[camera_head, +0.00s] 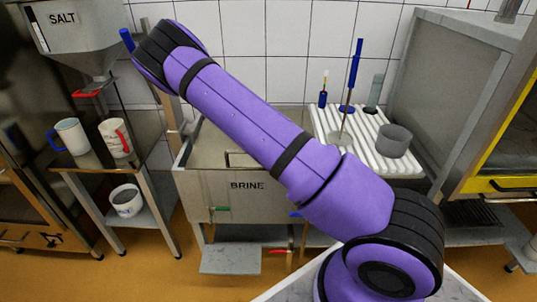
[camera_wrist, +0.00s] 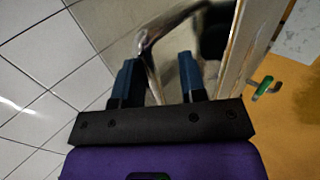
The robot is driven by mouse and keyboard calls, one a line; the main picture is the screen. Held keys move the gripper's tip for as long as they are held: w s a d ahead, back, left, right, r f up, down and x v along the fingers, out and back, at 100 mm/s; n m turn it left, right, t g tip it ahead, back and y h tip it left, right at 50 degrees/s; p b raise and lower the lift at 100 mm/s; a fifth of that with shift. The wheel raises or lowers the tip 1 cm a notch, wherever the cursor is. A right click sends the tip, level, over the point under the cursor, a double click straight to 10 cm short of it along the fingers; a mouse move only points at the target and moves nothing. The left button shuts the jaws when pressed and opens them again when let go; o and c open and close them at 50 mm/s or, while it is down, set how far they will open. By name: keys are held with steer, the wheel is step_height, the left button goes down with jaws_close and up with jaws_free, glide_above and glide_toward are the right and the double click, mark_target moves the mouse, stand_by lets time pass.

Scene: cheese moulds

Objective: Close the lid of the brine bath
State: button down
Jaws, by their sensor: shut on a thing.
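The brine bath (camera_head: 222,187) is a grey steel tank marked BRINE, at the middle of the head view, partly behind my purple arm. A narrow grey upright piece (camera_head: 172,118), seen nearly edge-on, rises at its left end and looks like the raised lid. My gripper (camera_head: 127,40) is high above the left end of the bath, with one blue finger showing. In the wrist view my gripper (camera_wrist: 157,62) has its blue fingers on either side of a shiny metal bar, which looks like the lid handle (camera_wrist: 147,42). The fingertips' contact is dark and hard to see.
A salt hopper (camera_head: 62,45) and a side table with two mugs (camera_head: 70,136) stand close on the left. A white ribbed drainer (camera_head: 322,122) with tools and a grey mould (camera_head: 394,139) lies right of the bath. A tiled wall (camera_head: 290,50) is behind.

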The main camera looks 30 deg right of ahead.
steer(key=c, duration=1.1)
jaws_free()
steer(key=shift+s+a+f, duration=0.3)
steer(key=shift+s+f, duration=0.2)
steer(key=shift+f, duration=0.1)
steer(key=v, duration=1.1)
steer(key=shift+w+d+r, duration=0.2)
steer(key=shift+w+r, duration=0.15)
